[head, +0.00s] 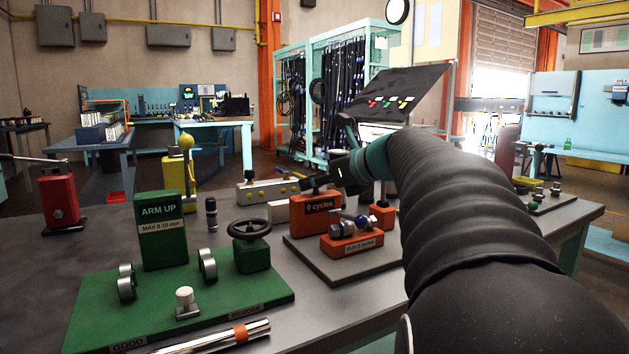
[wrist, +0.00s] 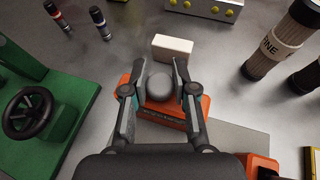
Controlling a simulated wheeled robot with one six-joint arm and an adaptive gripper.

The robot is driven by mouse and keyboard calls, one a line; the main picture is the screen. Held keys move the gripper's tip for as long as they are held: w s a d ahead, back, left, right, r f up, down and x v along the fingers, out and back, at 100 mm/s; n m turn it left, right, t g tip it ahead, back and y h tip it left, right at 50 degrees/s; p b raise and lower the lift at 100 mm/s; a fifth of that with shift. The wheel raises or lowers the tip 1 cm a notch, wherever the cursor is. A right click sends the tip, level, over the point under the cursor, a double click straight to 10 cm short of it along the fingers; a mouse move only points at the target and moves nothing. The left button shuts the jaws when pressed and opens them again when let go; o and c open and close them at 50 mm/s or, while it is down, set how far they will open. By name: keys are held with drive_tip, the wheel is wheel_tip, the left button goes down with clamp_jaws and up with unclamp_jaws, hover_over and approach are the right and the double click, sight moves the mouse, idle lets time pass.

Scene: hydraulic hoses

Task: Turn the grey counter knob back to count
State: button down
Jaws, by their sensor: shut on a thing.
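The orange counter box (head: 318,208) stands on a dark plate on the bench and reads "0 cycles" in the head view. It also shows in the wrist view (wrist: 205,105). The round grey counter knob (wrist: 160,88) is on top of the box, between my fingers in the wrist view. My gripper (wrist: 154,72) is shut on the knob, one finger on each side. In the head view my gripper (head: 318,184) is over the box from the right, and the knob is hidden behind it. The knob's pointer or mark cannot be made out.
An orange block (head: 352,244) labelled "RUN 2 cycles" holds a metal fitting in front of the counter. A green fixture (head: 180,285) with a black handwheel (head: 249,231) stands to the left. A white block (wrist: 173,48) sits just behind the counter. Striped cylinders (wrist: 280,45) stand to its right.

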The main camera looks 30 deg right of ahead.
drive_tip(key=shift+n+g+y, duration=1.6)
drive_tip(key=shift+n+y, duration=0.9)
drive_tip(key=c, duration=0.9)
unclamp_jaws()
drive_tip(key=shift+d, duration=0.1)
drive_tip(key=v, duration=1.2)
drive_tip(key=shift+w, duration=0.1)
